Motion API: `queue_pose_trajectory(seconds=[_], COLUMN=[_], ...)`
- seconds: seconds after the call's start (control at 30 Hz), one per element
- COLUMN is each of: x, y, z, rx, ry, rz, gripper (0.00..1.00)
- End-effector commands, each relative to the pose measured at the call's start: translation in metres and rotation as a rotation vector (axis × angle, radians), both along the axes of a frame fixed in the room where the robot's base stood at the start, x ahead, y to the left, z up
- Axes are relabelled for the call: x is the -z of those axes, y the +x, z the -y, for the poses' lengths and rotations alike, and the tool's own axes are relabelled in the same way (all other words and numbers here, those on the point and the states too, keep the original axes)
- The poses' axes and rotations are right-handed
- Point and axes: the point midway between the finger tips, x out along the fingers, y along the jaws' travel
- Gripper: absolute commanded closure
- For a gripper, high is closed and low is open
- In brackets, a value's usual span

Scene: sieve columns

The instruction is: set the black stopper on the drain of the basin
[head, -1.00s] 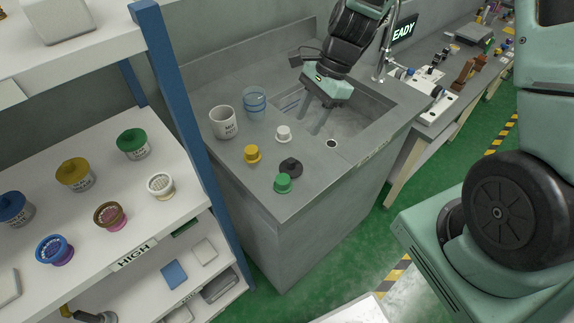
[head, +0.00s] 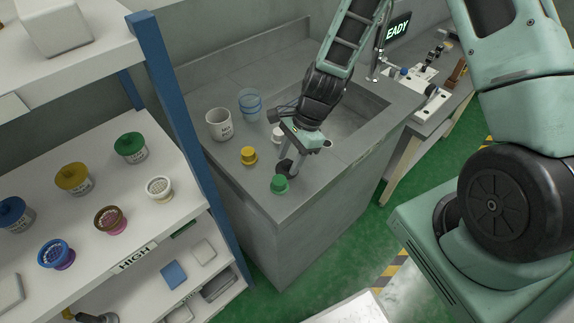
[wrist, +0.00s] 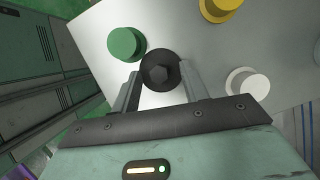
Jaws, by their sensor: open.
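The black stopper (wrist: 160,72) stands on the grey counter, between the tips of my gripper's two fingers in the wrist view. In the head view the stopper (head: 284,167) is partly hidden by my gripper (head: 290,165). My gripper (wrist: 160,88) is open over it, with a finger on each side and no visible grip. The basin (head: 352,118) is sunk in the counter to the right, its near left part behind my arm. A small pale ring with a dark centre (head: 327,143) shows near its front; I cannot tell if it is the drain.
A green stopper (head: 280,184) stands close to the black one. A shelf with a blue post (head: 179,105) stands left.

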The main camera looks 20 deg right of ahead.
Motion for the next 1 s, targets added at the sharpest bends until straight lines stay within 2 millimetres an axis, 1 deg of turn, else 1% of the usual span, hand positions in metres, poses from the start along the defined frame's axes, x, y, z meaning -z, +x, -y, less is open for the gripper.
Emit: queue_pose_trajectory(seconds=[0.27,0.3,0.37,0.4,0.43,0.47,0.8,1.0], x=[0.003,0.003,0.003,0.003,0.003,0.003,0.002,-0.01], y=[0.0,0.0,0.0,0.0,0.0,0.0,0.0,0.001], z=[-0.001,-0.001,-0.001,-0.001,-0.001,-0.001,-0.001,-0.001], rx=[0.0,0.0,0.0,0.0,0.0,0.0,0.0,0.0], ry=[-0.001,-0.001,-0.001,0.0,-0.001,-0.001,-0.001,-0.002], rz=[0.0,0.0,0.0,0.0,0.0,0.0,0.0,0.002], gripper=[0.56,0.61,0.78,0.89,0.97,1.0,1.0,1.0])
